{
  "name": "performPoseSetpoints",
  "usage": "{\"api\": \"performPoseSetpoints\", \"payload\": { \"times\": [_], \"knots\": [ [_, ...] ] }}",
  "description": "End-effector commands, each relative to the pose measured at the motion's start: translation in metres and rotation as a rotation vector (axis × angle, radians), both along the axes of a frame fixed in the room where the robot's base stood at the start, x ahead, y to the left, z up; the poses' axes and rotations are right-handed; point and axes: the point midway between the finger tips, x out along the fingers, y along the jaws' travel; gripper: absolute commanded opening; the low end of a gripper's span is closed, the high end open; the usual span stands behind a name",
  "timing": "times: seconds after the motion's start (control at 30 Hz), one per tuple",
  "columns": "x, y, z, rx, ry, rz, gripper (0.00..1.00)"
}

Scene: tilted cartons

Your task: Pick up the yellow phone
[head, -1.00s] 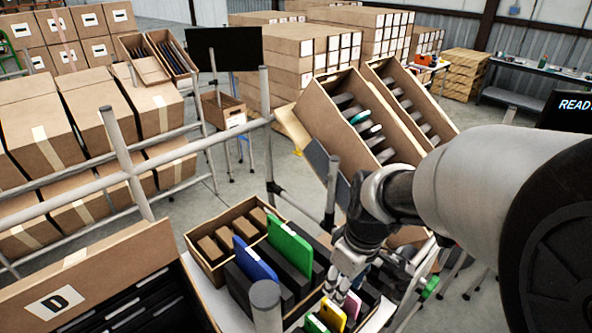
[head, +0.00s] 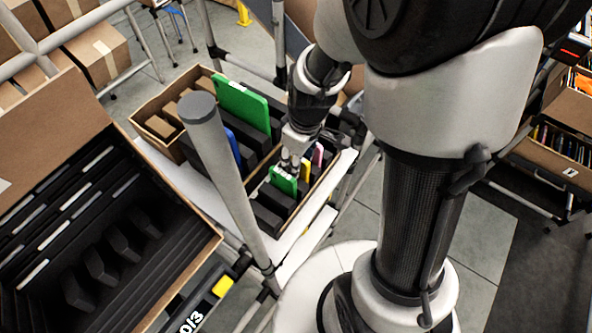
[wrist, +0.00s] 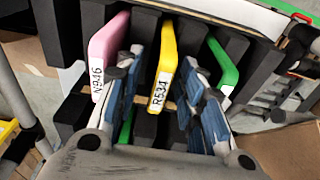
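The yellow phone (wrist: 162,62) stands upright in a black foam slot, with a white label reading R534. It also shows as a small strip beside my gripper in the head view (head: 306,168). A pink phone (wrist: 106,52) labelled N946 stands to its left in the wrist view, and a green phone (wrist: 221,66) to its right. My gripper (wrist: 160,85) is open, its two blue-padded fingers on either side of the yellow phone. A gap shows on both sides, so it does not appear gripped. In the head view my gripper (head: 290,158) points down over the carton.
A larger green tablet (head: 242,105) and a blue one (head: 232,146) stand in the neighbouring black foam rack. A grey post (head: 228,170) rises close in front. A large carton with black slots (head: 165,268) lies at left. Black foam dividers (wrist: 142,30) crowd the phones.

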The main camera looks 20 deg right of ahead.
Motion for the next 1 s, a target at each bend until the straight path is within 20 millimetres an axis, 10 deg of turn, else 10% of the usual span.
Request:
{"api": "performPoseSetpoints", "payload": {
  "times": [1.0],
  "knots": [
    [0.0007,0.0005,-0.0059,-0.001,-0.001,0.001,0.00]
  ]
}}
